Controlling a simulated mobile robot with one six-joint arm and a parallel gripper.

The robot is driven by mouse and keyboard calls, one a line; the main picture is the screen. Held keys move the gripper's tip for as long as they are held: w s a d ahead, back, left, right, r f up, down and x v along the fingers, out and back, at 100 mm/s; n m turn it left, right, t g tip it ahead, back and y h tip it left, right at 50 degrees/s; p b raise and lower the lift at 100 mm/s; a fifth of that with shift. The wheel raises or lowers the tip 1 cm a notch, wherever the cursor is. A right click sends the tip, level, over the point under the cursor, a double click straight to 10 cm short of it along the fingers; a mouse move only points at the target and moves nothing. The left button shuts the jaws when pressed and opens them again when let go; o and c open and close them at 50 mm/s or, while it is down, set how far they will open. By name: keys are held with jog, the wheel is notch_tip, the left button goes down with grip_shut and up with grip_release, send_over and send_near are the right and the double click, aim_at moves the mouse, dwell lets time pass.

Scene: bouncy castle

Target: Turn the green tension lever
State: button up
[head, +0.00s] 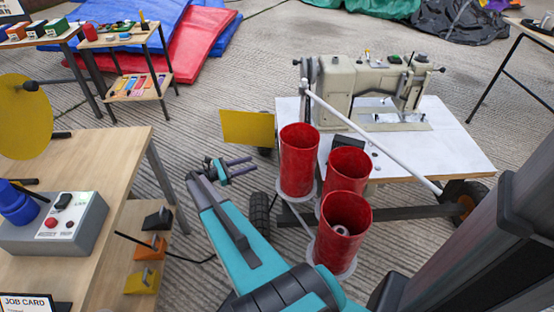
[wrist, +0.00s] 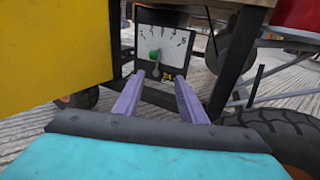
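The green tension lever (wrist: 155,56) shows in the wrist view as a small green piece on a white dial plate (wrist: 174,66) marked with numbers up to 5. The plate sits under the edge of a table. My gripper (wrist: 160,76) has two purple fingers, spread apart with nothing between them. They point at the lower part of the plate, and the lever appears just above and between their tips. I see no contact. In the head view my gripper (head: 238,167) is beside the sewing table, below a yellow panel (head: 247,127). The lever is not visible there.
The yellow panel (wrist: 52,60) fills the left of the wrist view, close to my gripper. A dark table leg (wrist: 236,60) and a black wheel (wrist: 275,135) stand at right. A wooden bench (head: 105,165) stands left.

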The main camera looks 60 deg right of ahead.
jog(key=shift+w+d+h+b, duration=0.15)
jog(key=shift+w+d+b, duration=0.1)
jog(key=shift+d, duration=0.35)
jog(key=shift+w+d+h+b, duration=0.15)
jog(key=shift+d+b, duration=0.1)
jog(key=shift+d, duration=0.3)
jog(key=shift+s+d+f, duration=0.1)
jog(key=shift+d, duration=0.05)
jog(key=b+x, duration=0.4)
jog(key=x, duration=0.9)
jog(key=shift+s, duration=0.2)
jog(key=shift+d, duration=0.15)
grip_shut()
